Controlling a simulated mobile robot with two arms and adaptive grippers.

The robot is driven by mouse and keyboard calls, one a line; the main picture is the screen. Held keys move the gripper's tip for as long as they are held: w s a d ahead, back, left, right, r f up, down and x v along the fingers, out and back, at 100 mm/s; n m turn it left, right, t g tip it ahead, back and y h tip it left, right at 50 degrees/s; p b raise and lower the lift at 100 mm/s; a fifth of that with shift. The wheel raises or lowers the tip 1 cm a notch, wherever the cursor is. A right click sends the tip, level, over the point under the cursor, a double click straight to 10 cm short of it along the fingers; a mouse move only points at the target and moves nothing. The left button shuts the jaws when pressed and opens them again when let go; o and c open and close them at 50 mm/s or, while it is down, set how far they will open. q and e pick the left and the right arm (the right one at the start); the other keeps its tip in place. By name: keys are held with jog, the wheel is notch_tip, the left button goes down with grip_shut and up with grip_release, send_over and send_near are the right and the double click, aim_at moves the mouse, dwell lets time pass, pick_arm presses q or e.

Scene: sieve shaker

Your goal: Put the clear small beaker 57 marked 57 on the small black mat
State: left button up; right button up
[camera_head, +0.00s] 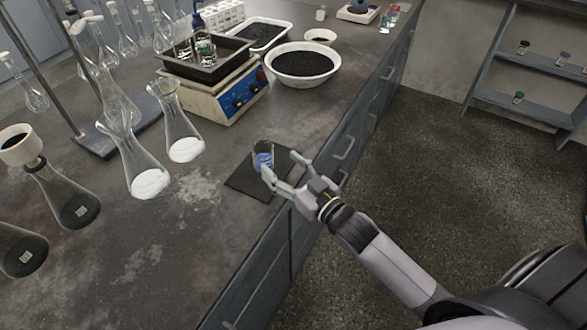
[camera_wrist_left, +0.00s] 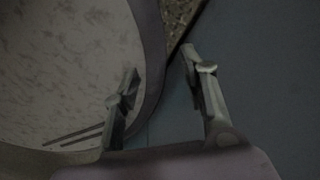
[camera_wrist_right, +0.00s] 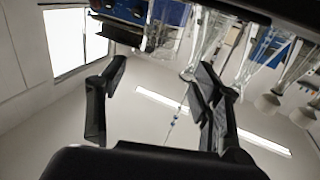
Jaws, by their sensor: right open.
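A small clear beaker with blue on its side (camera_head: 263,155) stands upright on the small black mat (camera_head: 243,181), near the bench's front edge; its number is too small to read. My right gripper (camera_head: 281,166) is open, its fingers pointing at the beaker from the front right. The near fingertip overlaps the beaker's lower edge in the head view; I cannot tell if they touch. The right wrist view also shows the right gripper's fingers (camera_wrist_right: 158,85) spread with nothing held. My left gripper (camera_wrist_left: 160,75) is open and empty, outside the head view.
Conical flasks with white powder (camera_head: 150,183) stand left of the mat. A hotplate (camera_head: 222,95) bearing a black tray and a white bowl of dark grains (camera_head: 302,78) stand behind. Bare bench lies between the hotplate and mat. The bench edge drops to drawers.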

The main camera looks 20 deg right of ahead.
jog(key=v, duration=0.3)
jog(key=shift+s+p, duration=0.25)
jog(key=shift+p, duration=0.1)
